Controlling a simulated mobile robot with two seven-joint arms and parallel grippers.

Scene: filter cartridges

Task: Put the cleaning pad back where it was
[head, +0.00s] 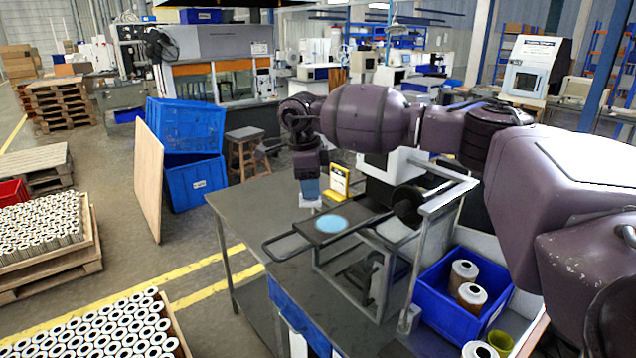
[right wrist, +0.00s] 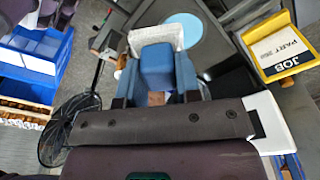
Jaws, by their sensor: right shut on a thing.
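My right gripper (head: 308,186) is shut on the cleaning pad, a blue block with a white underside (head: 310,203). It points down above the grey table, to the left of the fixture's plate. In the right wrist view, the cleaning pad (right wrist: 157,66) sits between the two fingers of the right gripper (right wrist: 157,82), its white part (right wrist: 156,36) at the far end. Whether the pad touches the table is hard to tell. A light blue disc (head: 332,224) lies on the dark plate to the right; it also shows in the right wrist view (right wrist: 181,29). My left gripper is not visible.
A yellow job-card stand (head: 339,181) stands close behind the pad. A metal frame fixture (head: 345,262) with a raised bar stands at the right. A blue bin (head: 463,318) holds canisters. The left part of the grey table (head: 245,205) is clear.

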